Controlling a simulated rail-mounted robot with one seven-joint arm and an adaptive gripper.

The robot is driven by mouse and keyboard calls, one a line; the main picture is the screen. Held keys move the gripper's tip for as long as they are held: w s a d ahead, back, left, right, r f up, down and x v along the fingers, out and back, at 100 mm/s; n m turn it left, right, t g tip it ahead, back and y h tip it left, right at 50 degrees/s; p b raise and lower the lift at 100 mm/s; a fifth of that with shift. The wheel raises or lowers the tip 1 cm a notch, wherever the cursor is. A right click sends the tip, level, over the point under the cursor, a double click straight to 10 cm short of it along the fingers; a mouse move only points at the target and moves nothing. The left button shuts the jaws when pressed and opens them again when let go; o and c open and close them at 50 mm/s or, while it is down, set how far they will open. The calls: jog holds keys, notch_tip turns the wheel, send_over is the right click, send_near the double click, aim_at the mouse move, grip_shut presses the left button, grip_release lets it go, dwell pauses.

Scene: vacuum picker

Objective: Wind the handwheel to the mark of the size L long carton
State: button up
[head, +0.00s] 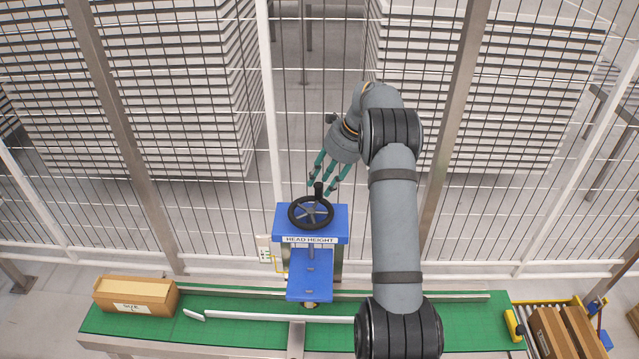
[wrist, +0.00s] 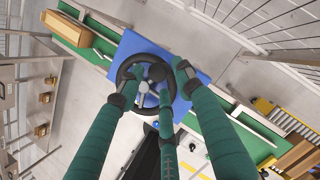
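The black handwheel (head: 294,222) lies flat on top of a blue stand (head: 339,222) labelled HEAD HEIGHT. Its upright black knob (head: 318,187) is on the far side of the rim. My gripper (head: 325,187) has teal fingers and points down at the knob from above. In the wrist view, the fingertips (wrist: 159,74) are spread around the knob (wrist: 157,71), with gaps showing; I cannot tell whether any finger touches it. A long brown carton (head: 135,291) lies on the left of the conveyor. Any size mark is too small to read.
The green conveyor (head: 235,304) runs below the stand, with white guide rails (head: 280,317). A pale plate (head: 264,249) is at the stand's left side. A wire fence stands behind. More boxes (head: 553,333) and a yellow device (head: 513,325) are at right.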

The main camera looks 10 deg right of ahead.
jog(key=shift+x, duration=1.3)
jog(key=shift+c, duration=0.9)
grip_shut()
jog(key=shift+r+p, duration=0.1)
jog(key=shift+p, duration=0.2)
